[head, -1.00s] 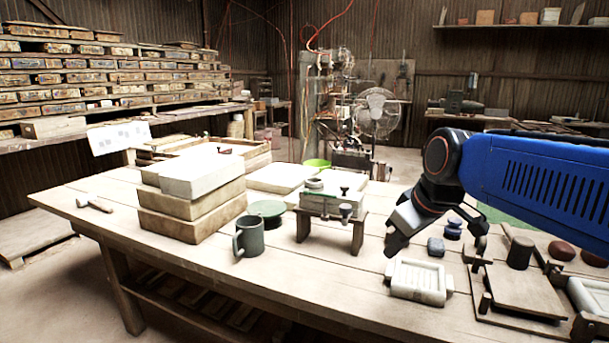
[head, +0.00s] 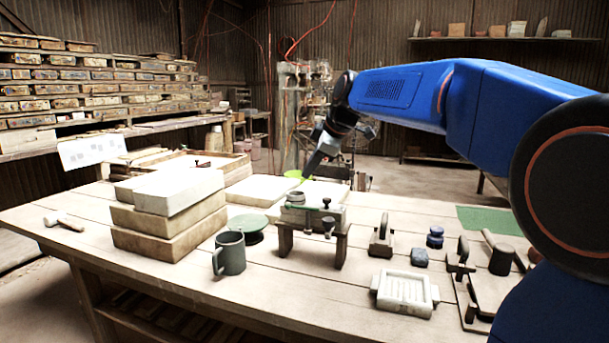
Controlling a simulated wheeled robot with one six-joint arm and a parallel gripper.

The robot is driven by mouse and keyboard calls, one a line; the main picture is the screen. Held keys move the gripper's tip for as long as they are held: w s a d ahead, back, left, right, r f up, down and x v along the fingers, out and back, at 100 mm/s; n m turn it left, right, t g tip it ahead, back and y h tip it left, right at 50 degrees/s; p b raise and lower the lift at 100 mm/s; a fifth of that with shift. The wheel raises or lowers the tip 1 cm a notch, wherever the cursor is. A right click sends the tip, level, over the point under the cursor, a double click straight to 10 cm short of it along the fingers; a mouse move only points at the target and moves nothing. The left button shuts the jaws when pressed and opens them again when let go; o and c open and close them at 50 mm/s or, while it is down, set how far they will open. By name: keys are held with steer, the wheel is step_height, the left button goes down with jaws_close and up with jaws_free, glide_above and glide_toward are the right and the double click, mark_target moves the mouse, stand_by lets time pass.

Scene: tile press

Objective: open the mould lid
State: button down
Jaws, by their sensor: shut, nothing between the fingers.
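A low wooden stand (head: 340,248) in the middle of the table carries a pale block (head: 312,217) with a flat top. I cannot tell for certain which part is the mould lid. My gripper (head: 308,174) is shut and empty, seen above and behind the stand and pointing down to the left. It appears apart from the block.
Stacked pale slabs (head: 168,222), a dark green mug (head: 229,253) and a round green disc (head: 243,228) stand left of the stand.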

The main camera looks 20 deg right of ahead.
mark_target(313, 204)
steer(key=x, duration=0.8)
steer(key=shift+w+f, duration=0.1)
steer(key=shift+f, duration=0.15)
steer(key=shift+w+d+r+g, duration=0.1)
steer(key=shift+w+d+g, duration=0.1)
steer(key=shift+g, duration=0.1)
